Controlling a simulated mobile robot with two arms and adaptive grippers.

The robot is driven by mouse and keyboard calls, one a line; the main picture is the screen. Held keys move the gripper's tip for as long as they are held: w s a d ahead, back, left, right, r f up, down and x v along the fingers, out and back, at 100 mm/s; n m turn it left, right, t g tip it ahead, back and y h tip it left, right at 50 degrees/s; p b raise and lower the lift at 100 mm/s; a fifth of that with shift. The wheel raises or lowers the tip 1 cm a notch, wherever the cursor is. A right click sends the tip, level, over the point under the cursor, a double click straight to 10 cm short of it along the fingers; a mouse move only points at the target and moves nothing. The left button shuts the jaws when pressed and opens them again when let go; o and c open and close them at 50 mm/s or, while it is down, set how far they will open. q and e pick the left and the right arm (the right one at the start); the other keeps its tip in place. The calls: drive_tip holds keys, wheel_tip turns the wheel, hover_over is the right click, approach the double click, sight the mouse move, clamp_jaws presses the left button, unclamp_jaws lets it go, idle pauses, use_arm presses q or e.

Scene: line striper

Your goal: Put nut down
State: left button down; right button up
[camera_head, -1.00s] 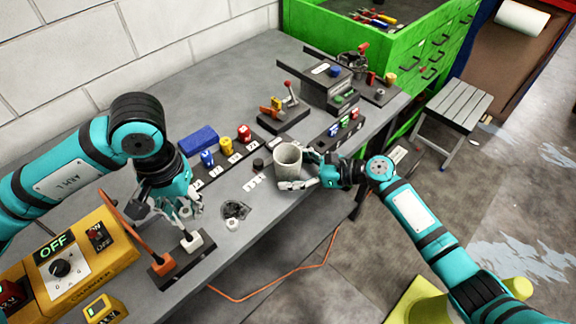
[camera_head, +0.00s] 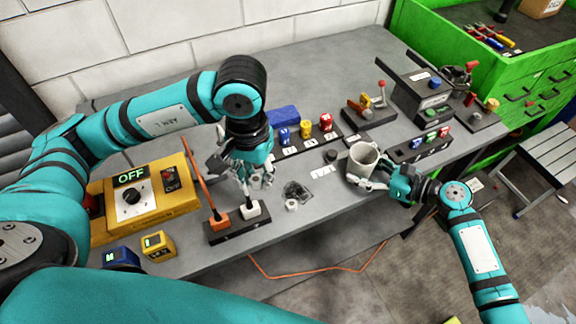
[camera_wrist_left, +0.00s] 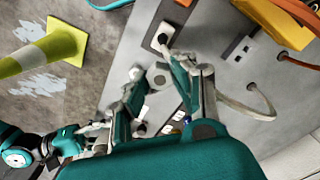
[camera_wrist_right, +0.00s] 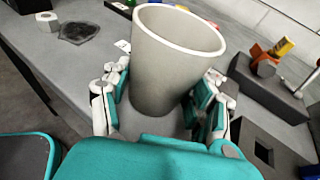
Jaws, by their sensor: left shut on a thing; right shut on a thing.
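My left gripper (camera_head: 256,184) is above the grey bench, just behind the white plug (camera_head: 250,209). In the left wrist view a small grey nut (camera_wrist_left: 159,77) shows between its fingertips; the fingers partly hide it in the head view. Another small pale ring-shaped piece, like a nut (camera_head: 292,204), lies on the bench beside a dark patch (camera_head: 297,190); it also shows in the right wrist view (camera_wrist_right: 45,18).
An orange plug (camera_head: 220,217) stands beside the white one in a black strip. A yellow charger box (camera_head: 145,205) is at the left. Red, yellow and blue pieces (camera_head: 306,129) stand in a labelled rack behind.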

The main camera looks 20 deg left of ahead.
use_arm(q)
drive_tip(key=w+d+r, duration=0.2)
drive_tip(key=w+d, duration=0.8)
drive_tip(key=w, duration=0.1)
approach(361, 165)
drive_tip(key=w+r, duration=0.2)
drive_tip(key=w, duration=0.1)
wheel_tip(361, 165, down, 8)
drive_tip(key=shift+w+f, duration=0.2)
drive_tip(key=shift+f, duration=0.05)
drive_tip(key=c, duration=1)
unclamp_jaws()
